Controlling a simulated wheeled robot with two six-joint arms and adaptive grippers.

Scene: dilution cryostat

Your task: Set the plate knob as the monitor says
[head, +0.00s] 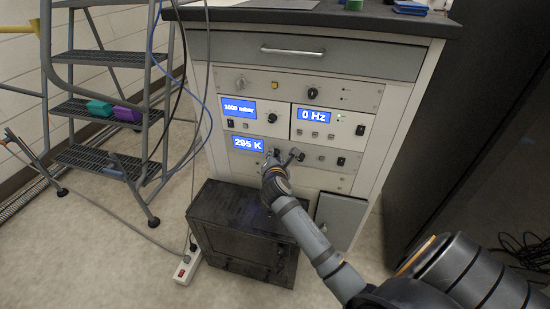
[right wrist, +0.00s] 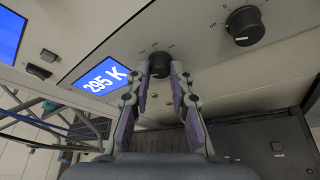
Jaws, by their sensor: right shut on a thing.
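My right gripper (head: 273,161) reaches the lower instrument panel (head: 322,158), just right of the blue display (head: 248,144) reading 295 K. In the right wrist view its two fingers (right wrist: 160,85) are shut on a black round knob (right wrist: 160,64). Small labels surround this knob, too small to read, and its pointer cannot be made out. A second black knob (right wrist: 245,25) with labels around it sits to the right, untouched. The 295 K display also shows in the right wrist view (right wrist: 100,77). I cannot tell which screen is the task's monitor. My left gripper is not in view.
Above are displays reading about 1009 mbar (head: 239,107) and 0 Hz (head: 313,116), with small knobs and switches. A black box (head: 240,232) stands on the floor below the panel. A step ladder (head: 100,105) and a power strip (head: 187,266) are at left.

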